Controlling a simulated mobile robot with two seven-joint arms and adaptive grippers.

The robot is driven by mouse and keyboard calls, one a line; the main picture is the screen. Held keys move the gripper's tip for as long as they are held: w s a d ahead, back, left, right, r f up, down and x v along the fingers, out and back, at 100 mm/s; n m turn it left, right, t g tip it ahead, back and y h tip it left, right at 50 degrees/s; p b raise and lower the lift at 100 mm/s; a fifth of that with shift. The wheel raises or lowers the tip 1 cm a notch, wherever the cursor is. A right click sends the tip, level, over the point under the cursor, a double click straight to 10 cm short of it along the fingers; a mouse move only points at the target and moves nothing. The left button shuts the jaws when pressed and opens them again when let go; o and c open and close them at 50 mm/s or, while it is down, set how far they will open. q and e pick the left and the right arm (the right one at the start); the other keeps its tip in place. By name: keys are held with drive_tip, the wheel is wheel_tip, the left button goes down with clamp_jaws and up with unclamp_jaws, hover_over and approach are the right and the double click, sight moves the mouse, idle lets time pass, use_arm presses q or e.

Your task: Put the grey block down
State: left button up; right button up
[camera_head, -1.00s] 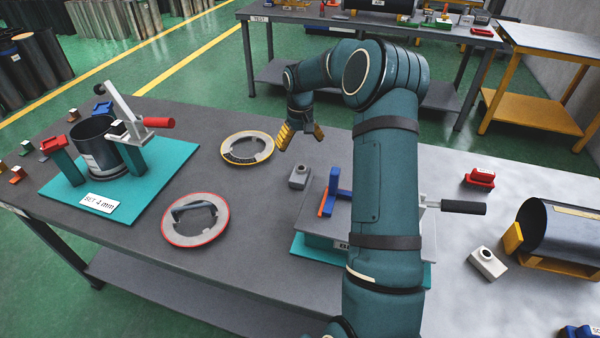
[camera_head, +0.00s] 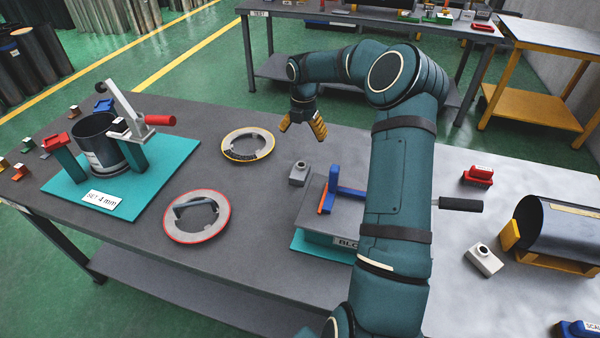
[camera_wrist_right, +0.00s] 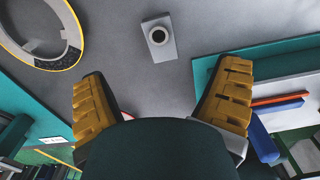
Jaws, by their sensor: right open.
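The small grey block (camera_head: 299,173) with a round dark-rimmed top stands on the dark grey table, left of the teal-based fixture (camera_head: 330,243). It also shows in the right wrist view (camera_wrist_right: 159,38), apart from the fingers. My right gripper (camera_head: 304,128) is open and empty, with yellow fingers spread above the table. In the head view it appears above the block; in the right wrist view its fingers (camera_wrist_right: 160,90) frame bare table. A similar light grey block (camera_head: 485,260) sits at the right by the dark cylinder. My left gripper is not in view.
A yellow-rimmed ring (camera_head: 247,145) and a red-rimmed ring (camera_head: 196,216) lie left of the block. A blue bracket (camera_head: 345,190) stands on the fixture. A teal plate (camera_head: 60,190) holds a clamped cylinder at the left. A red block (camera_head: 478,176) lies at the right.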

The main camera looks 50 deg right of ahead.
sight(301, 164)
drive_tip(key=shift+n, duration=0.6)
wheel_tip(301, 164, down, 8)
drive_tip(key=shift+f+b, duration=0.2)
drive_tip(key=shift+b, duration=0.4)
drive_tip(key=shift+a+f+b, duration=0.2)
drive_tip(key=shift+f, duration=1.15)
drive_tip(key=shift+a+f+b, duration=0.2)
drive_tip(key=shift+f, duration=1.15)
drive_tip(key=shift+r, duration=0.1)
drive_tip(key=c, duration=1.4)
